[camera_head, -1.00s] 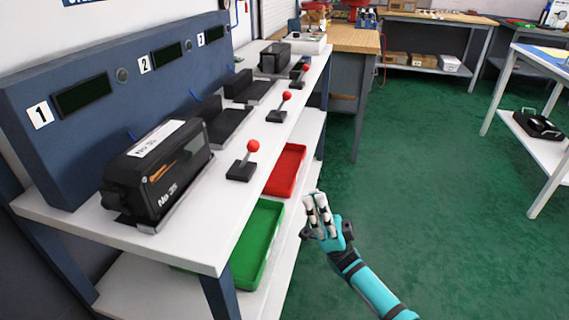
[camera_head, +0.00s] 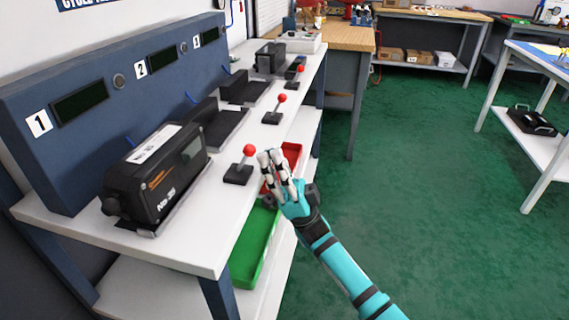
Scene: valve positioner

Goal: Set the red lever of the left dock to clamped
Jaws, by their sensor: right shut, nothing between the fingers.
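The lever of dock 1 (camera_head: 243,163) has a red ball knob on a short stem and a black base. It stands on the white bench top in front of a black positioner marked No 35 (camera_head: 158,178), which sits at dock 1, the left dock. The stem looks near upright with a slight lean to the right. My right gripper (camera_head: 271,156) is shut and empty, just right of the red knob, apart from it as far as I can tell. My left gripper is not in view.
Docks 2 and 3 have their own red levers (camera_head: 274,109) farther back. Dock 2 (camera_head: 222,127) looks empty; another black device (camera_head: 269,57) sits beyond. A green tray (camera_head: 252,250) and a red tray (camera_head: 291,153) lie on the shelf below.

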